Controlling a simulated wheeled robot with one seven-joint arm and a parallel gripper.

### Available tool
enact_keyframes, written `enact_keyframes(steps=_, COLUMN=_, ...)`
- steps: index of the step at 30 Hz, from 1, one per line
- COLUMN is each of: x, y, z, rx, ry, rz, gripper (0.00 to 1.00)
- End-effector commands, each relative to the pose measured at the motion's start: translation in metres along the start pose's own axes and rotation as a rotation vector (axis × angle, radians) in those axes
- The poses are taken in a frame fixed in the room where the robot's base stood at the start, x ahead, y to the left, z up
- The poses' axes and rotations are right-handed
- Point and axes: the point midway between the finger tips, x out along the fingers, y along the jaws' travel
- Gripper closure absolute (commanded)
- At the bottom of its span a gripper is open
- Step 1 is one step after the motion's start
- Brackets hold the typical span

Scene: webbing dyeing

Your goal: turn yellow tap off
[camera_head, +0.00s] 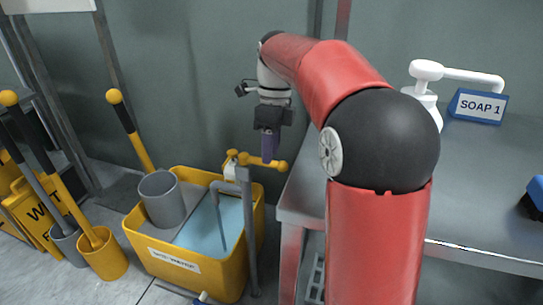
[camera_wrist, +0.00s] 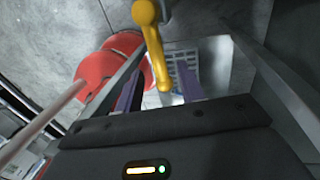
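The yellow tap handle (camera_head: 277,164) is a bar with rounded ends on top of a grey post (camera_head: 248,230) beside the yellow water tub. In the wrist view the yellow tap handle (camera_wrist: 152,40) reaches down from the top, its end between my two purple fingers. My gripper (camera_head: 269,150) points down at the handle and covers part of it in the head view. In the wrist view my gripper (camera_wrist: 158,72) is open, with a gap on each side of the handle. Whether a finger touches it cannot be told.
The yellow tub (camera_head: 205,278) holds water (camera_head: 212,228) and a grey bucket (camera_head: 162,200). A metal table (camera_head: 480,190) stands right, with a soap dispenser (camera_head: 425,98) and a soap sign (camera_head: 478,106). Mops and a wet-floor sign (camera_head: 30,215) are left. Red round objects (camera_wrist: 95,80) show in the wrist view.

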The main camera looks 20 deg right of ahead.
Motion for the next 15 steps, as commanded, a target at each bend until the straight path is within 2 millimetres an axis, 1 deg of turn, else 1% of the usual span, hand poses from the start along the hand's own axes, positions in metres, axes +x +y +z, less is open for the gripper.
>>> enact_keyframes(steps=1, x=0.008, y=0.0, z=0.0, rx=0.0, ry=0.001, rz=0.001, gripper=0.61)
enact_keyframes(steps=6, x=0.018, y=0.0, z=0.0, rx=0.0, ry=0.0, rz=0.0, gripper=0.61)
enact_keyframes(steps=14, x=0.019, y=0.0, z=0.0, rx=0.0, ry=0.0, rz=0.0, gripper=0.61)
enact_keyframes(steps=15, x=0.019, y=0.0, z=0.0, rx=0.0, ry=0.0, rz=0.0, gripper=0.66)
